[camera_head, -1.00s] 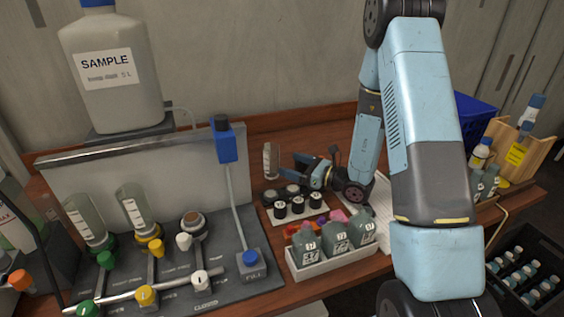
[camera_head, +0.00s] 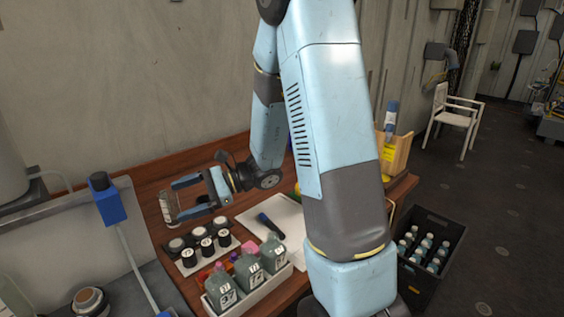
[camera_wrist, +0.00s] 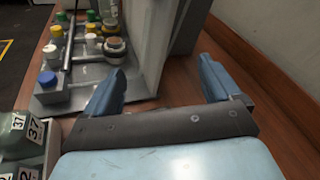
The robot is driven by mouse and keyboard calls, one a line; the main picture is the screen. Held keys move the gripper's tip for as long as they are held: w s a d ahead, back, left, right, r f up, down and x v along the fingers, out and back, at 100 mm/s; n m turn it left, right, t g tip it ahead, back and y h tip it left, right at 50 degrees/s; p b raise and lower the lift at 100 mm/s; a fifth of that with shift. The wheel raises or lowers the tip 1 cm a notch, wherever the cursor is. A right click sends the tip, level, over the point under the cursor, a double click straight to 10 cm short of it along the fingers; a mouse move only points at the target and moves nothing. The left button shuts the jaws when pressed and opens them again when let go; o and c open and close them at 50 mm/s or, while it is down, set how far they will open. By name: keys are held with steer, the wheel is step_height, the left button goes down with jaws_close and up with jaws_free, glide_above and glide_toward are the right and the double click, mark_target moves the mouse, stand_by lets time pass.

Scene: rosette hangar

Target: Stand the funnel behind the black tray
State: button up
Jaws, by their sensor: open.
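My gripper (camera_head: 178,198) is open over the left back of the wooden table. Its two spread fingers also show in the wrist view (camera_wrist: 160,84), with nothing between them. A clear glass cylinder with a label (camera_head: 168,208) stands upright by the fingertips in the head view; I cannot tell whether they touch. I cannot make out a funnel in either view. No black tray shows clearly on the table. A black crate (camera_head: 455,232) with several capped bottles stands on the floor at the right.
A dark-handled tool (camera_head: 271,226) lies on white paper. The grey valve panel (camera_head: 60,225) stands left. A wooden holder (camera_head: 402,153) stands right.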

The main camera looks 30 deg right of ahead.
steer(key=s+d+r+n+g+h, duration=0.1)
steer(key=s+d+r+n+h, duration=0.1)
steer(key=s+r+n+h, duration=0.3)
steer(key=s+d+r+n+g+h, duration=0.1)
steer(key=s+d+n+g+h, duration=0.1)
steer(key=s+n, duration=0.35)
steer(key=s+d+r+n+t+h, duration=0.4)
steer(key=s+d+r+t+h, duration=0.3)
steer(key=d, duration=0.5)
steer(key=shift+s+d+r+h, duration=0.4)
steer(key=shift+s+r+h, duration=0.25)
steer(key=shift+r+h, duration=0.3)
